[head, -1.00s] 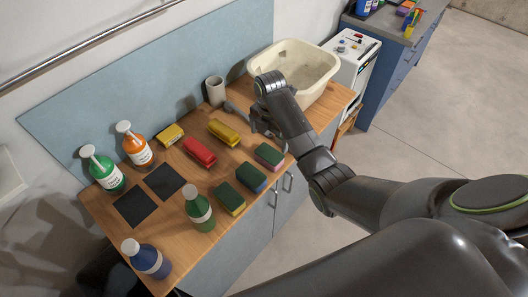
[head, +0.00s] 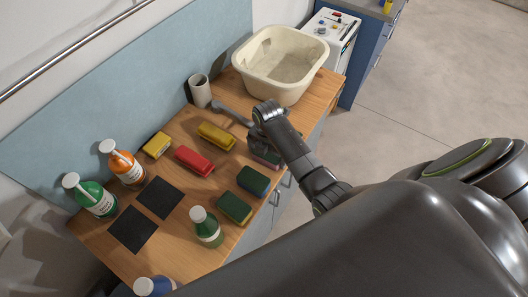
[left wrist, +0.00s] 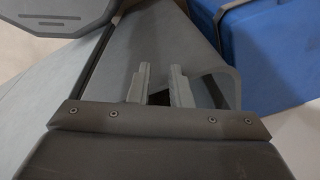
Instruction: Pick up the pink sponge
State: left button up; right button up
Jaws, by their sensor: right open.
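The pink sponge (head: 267,159) has a dark green top and a pink lower side. In the head view it lies at the front edge of the wooden worktop, partly hidden by my right gripper. My right gripper (head: 254,143) is open, just above and beside the sponge; whether it touches it I cannot tell. In the left wrist view my left gripper (left wrist: 160,85) shows two fingers with a gap between them and nothing held. The left gripper is not in the head view.
Two more green-topped sponges, one blue (head: 253,181) and one yellow (head: 235,208), lie beside it. A red brush (head: 194,161), a yellow brush (head: 216,136), a green bottle (head: 207,228), a cup (head: 200,91) and a cream basin (head: 280,65) stand on the worktop (head: 181,227).

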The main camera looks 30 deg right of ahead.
aim_at(269, 154)
jog(key=shift+s+d+r, duration=0.2)
jog(key=shift+s, duration=0.25)
jog(key=shift+c, duration=0.6)
jog(key=shift+s+a+r, duration=0.1)
jog(key=shift+s+r, duration=0.05)
jog(key=c, duration=0.5)
jog(key=shift+c, duration=0.7)
jog(key=shift+w+a, duration=0.1)
jog(key=shift+w, duration=0.1)
jog(key=shift+c, duration=0.4)
jog(key=shift+r, duration=0.4)
notch_tip(269, 154, up, 6)
jog(key=shift+f+b, duration=0.15)
jog(key=shift+b, duration=0.75)
notch_tip(269, 154, up, 3)
jog(key=shift+r+p, duration=0.2)
jog(key=shift+p, duration=0.45)
pick_arm(q)
jog(key=shift+s+d+f, duration=0.1)
jog(key=shift+s+d, duration=0.05)
jog(key=shift+s, duration=0.4)
jog(key=shift+s+d+f, duration=0.1)
jog(key=shift+s, duration=0.45)
